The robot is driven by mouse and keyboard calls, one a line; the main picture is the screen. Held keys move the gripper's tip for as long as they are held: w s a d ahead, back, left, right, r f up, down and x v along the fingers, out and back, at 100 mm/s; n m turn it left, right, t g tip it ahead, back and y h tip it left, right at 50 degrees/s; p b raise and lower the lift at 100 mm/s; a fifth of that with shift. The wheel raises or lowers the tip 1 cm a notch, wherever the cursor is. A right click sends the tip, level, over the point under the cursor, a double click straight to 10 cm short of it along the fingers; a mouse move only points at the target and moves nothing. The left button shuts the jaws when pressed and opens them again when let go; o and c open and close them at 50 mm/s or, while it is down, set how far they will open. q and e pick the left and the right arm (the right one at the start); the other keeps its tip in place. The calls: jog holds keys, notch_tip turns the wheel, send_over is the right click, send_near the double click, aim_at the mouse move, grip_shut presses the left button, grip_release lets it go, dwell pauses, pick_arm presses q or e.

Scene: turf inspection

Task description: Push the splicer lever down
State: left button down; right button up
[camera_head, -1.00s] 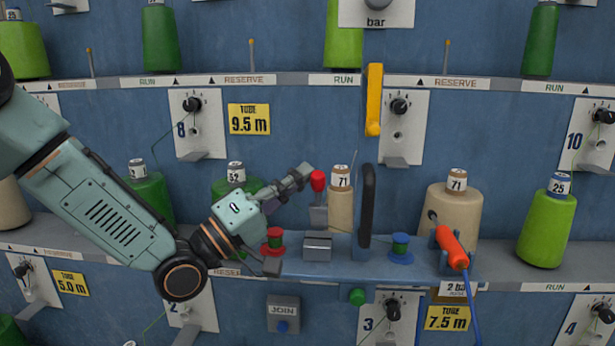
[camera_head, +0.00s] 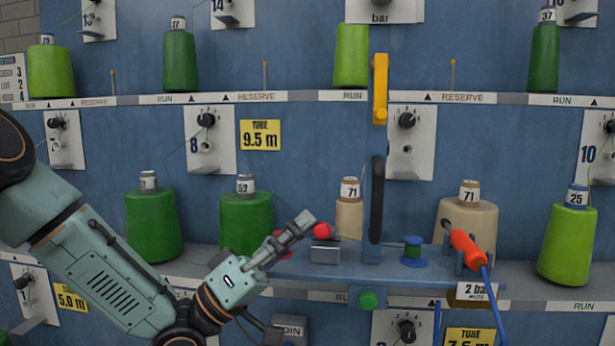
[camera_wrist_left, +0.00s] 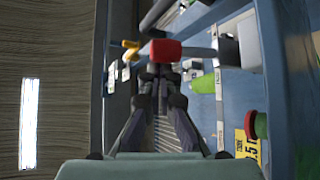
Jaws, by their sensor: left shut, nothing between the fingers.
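The splicer lever's red knob (camera_head: 322,230) sits low, just above the grey block (camera_head: 325,252) on the blue splicer bench (camera_head: 330,268). The lever's shank is hidden in the head view. My left gripper (camera_head: 306,219) is shut and empty, with its fingertips at the upper left of the knob. In the left wrist view the red knob (camera_wrist_left: 165,50) lies right at the shut fingertips (camera_wrist_left: 160,72); they look in contact or very close. My right gripper is not in view.
A black upright handle (camera_head: 376,200) and a blue spool (camera_head: 412,248) stand right of the lever. A red spool (camera_head: 282,243) is partly hidden behind my gripper. An orange tool (camera_head: 467,248) rests farther right. Yarn cones (camera_head: 247,222) line the shelf behind.

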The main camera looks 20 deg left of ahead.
pick_arm(q)
jog(key=shift+s+d+f+b, duration=0.15)
jog(key=shift+f+b, duration=0.15)
jog(key=shift+f, duration=0.5)
jog(key=shift+s+f+b, duration=0.1)
jog(key=shift+f+b, duration=0.2)
jog(key=shift+f, duration=0.5)
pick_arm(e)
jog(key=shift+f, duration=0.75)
pick_arm(q)
jog(key=shift+f, duration=0.15)
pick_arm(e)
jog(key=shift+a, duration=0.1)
